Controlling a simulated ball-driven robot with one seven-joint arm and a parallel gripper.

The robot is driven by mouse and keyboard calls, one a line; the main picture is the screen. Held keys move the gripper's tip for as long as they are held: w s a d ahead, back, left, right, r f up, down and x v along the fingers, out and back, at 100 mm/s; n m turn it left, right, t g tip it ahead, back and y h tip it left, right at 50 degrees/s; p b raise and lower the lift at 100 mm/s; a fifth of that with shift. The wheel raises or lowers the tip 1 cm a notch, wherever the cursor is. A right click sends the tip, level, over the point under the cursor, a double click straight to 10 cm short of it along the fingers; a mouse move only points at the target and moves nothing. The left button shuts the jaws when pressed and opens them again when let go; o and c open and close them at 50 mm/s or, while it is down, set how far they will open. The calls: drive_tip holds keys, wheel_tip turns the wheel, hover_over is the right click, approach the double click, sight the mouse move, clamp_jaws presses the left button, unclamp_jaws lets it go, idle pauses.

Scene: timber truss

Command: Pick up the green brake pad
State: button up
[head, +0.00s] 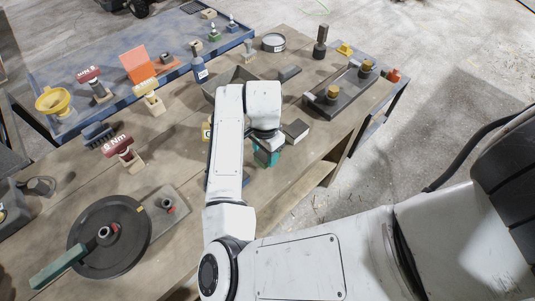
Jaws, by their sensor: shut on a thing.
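My white arm reaches over the wooden table, and my gripper (267,148) points down near the table's middle. A green block (265,158), which looks like the green brake pad, is at the fingertips, partly hidden by the gripper. My gripper is shut on it. I cannot tell whether the pad touches the table or hangs just above it.
A dark box (296,131) stands close to the right of the gripper. A dark tray (340,94) with brass-coloured parts lies at the right. A blue-edged table (128,78) stands behind.

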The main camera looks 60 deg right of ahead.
drive_tip(key=shift+f, duration=0.15)
drive_tip(key=shift+c, duration=0.5)
drive_tip(key=shift+r, duration=0.5)
wheel_tip(320, 180, up, 2)
drive_tip(key=shift+r+b, duration=0.15)
drive_tip(key=shift+b, duration=0.25)
drive_tip(key=s+r, duration=1)
drive_tip(key=s, duration=0.4)
drive_tip(key=shift+p, duration=0.45)
